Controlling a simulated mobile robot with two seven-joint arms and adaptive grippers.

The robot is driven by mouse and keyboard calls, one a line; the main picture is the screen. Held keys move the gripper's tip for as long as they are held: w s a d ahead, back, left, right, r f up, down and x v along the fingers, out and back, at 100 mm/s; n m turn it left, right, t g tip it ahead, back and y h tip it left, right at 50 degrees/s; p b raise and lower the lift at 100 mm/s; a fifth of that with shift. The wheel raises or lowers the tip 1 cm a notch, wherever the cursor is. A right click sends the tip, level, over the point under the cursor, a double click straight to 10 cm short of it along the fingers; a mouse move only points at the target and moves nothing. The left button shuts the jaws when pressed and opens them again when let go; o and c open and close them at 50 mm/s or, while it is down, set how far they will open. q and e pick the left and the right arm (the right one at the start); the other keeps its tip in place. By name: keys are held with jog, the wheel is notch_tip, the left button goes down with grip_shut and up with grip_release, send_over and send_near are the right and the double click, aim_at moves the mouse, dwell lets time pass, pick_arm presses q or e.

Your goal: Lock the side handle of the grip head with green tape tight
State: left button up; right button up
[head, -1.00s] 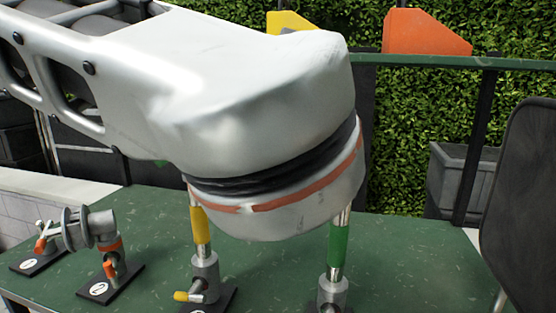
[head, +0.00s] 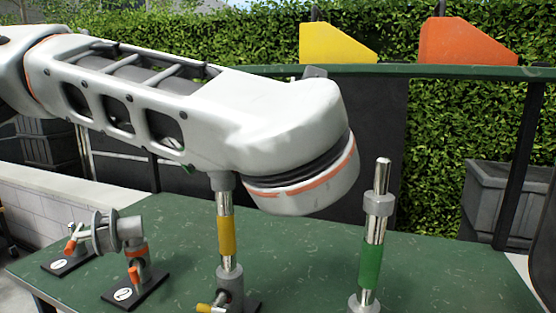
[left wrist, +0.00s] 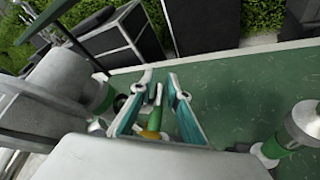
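In the head view a post with green tape (head: 372,262) stands at the right part of the table, with a grey collar (head: 379,204) and a bare metal rod above. Its side handle is not visible there. My left arm's white link hides my left gripper in that view. In the left wrist view my left gripper (left wrist: 159,77) has two teal fingers apart. A green handle (left wrist: 155,117) with a yellow part below it shows between the fingers; I cannot tell whether they touch it. Large grey cylinders with green bands (left wrist: 275,148) show at both sides. My right gripper is not in view.
A yellow-taped post (head: 227,236) with a yellow handle (head: 206,308) stands left of the green one. Orange-taped grip heads (head: 138,251) sit on black plates at the left of the green table (head: 462,285). Yellow (head: 336,43) and orange (head: 466,41) panels stand behind.

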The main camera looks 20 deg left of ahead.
pick_arm(q)
grip_shut()
jog(key=shift+f, duration=0.1)
dwell(0.4)
